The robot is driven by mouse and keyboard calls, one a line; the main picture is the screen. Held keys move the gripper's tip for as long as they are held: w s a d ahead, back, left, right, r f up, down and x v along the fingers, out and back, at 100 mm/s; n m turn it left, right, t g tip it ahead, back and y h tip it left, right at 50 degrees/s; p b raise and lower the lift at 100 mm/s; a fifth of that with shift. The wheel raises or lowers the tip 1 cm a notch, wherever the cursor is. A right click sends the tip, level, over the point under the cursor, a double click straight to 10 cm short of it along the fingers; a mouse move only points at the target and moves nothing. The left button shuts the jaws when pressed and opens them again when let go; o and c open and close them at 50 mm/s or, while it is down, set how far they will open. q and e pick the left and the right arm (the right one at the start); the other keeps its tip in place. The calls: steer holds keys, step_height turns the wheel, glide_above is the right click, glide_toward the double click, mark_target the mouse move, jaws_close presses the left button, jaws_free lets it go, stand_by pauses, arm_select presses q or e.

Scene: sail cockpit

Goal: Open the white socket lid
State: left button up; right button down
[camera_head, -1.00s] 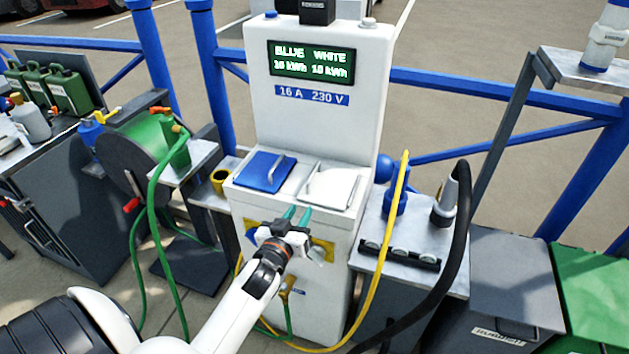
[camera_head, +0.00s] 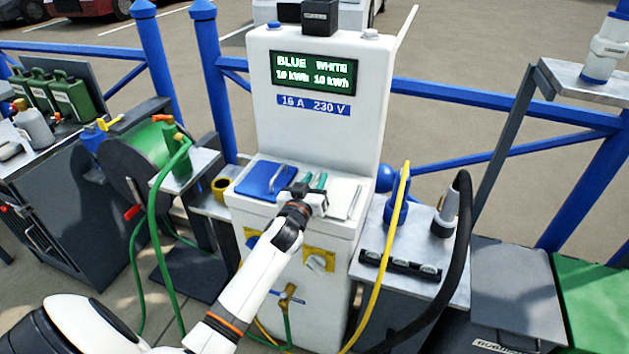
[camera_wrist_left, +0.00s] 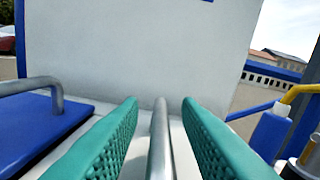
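The white socket lid (camera_head: 343,197) lies shut on top of the white pedestal, to the right of the blue socket lid (camera_head: 262,180). My left gripper (camera_head: 315,180) is over the left part of the white lid and covers some of it in the head view. In the left wrist view, a grey bar handle (camera_wrist_left: 160,140) stands between its two green fingers (camera_wrist_left: 160,135). A gap shows on each side of the bar, so the fingers are open around it and not gripping. My right gripper is not in view.
The pedestal's upright panel with a display (camera_head: 313,72) rises behind the lids. A side shelf (camera_head: 430,250) with a yellow cable (camera_head: 383,265) and a black hose (camera_head: 462,235) stands to the right. A green hose reel (camera_head: 150,150) is at the left.

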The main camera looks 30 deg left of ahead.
mark_target(336, 196)
arm_select(q)
jaws_close()
stand_by(0.4)
steer(key=shift+w+d+r+m+p, duration=0.1)
steer(key=shift+d+r+m+p, duration=0.1)
steer(key=shift+r+m+p, duration=0.3)
steer(key=shift+w+d+r+m+p, duration=0.1)
steer(key=shift+d+r+m+p, duration=0.1)
steer(key=shift+r+m+p, duration=0.25)
steer(key=d+r+m+p, duration=0.2)
steer(key=m, duration=0.1)
steer(key=shift+w+r+m, duration=0.2)
steer(key=shift+r+m, duration=0.05)
steer(key=shift+r, duration=0.15)
steer(key=d+m, duration=0.1)
steer(key=d+r+m+p, duration=0.1)
steer(key=m, duration=0.1)
steer(key=shift+w+d+r+p, duration=0.3)
steer(key=shift+w+d, duration=0.05)
steer(key=shift+d, duration=0.05)
steer(key=shift+w+d+r+m, duration=0.15)
steer(key=shift+d+r+m, duration=0.05)
steer(key=shift+d+m, duration=0.65)
steer(key=shift+w+d+r+m, duration=0.15)
steer(key=shift+d+m, duration=0.45)
steer(key=shift+m, duration=0.35)
